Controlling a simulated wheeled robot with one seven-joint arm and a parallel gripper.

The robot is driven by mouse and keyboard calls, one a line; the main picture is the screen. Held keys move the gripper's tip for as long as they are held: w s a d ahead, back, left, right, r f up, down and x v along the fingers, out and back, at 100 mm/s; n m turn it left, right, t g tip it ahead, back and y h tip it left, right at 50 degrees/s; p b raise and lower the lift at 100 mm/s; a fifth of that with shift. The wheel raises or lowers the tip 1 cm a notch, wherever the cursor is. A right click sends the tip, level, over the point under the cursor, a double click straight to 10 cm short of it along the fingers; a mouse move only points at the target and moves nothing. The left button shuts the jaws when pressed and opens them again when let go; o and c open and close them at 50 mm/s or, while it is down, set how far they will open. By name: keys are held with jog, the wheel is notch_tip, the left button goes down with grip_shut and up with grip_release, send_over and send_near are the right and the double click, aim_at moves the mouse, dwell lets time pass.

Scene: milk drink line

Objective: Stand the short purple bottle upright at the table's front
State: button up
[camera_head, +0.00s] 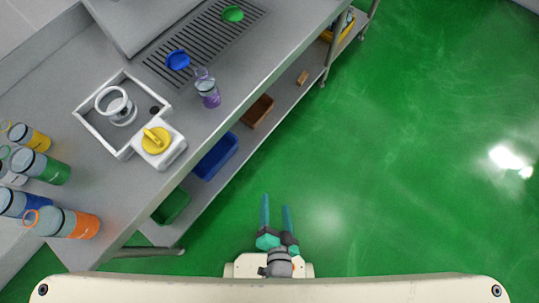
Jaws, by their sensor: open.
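The short purple bottle (210,100), clear above with a purple lower part, is on the grey steel table (215,135), a little in from its long front edge. My gripper (275,203) is at the lower middle of the view, over the green floor and off the table. Its two blue fingers are apart with nothing between them. It is well clear of the bottle.
A blue round piece (177,59) is close behind the bottle. A green disc (232,14) lies on the drain grate (205,45). A white frame (88,118) and a yellow-knobbed white box (163,145) stand left. Several larger bottles (70,223) line the left end. Bins sit on the lower shelf.

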jog(key=s+a+r+n+t, duration=0.2)
jog(key=s+r+n, duration=0.2)
jog(key=r+n, duration=0.4)
notch_tip(320, 180, up, 5)
jog(key=shift+s+r+t, duration=0.1)
jog(key=shift+s+t, duration=0.1)
jog(key=shift+t, duration=0.1)
dwell(0.5)
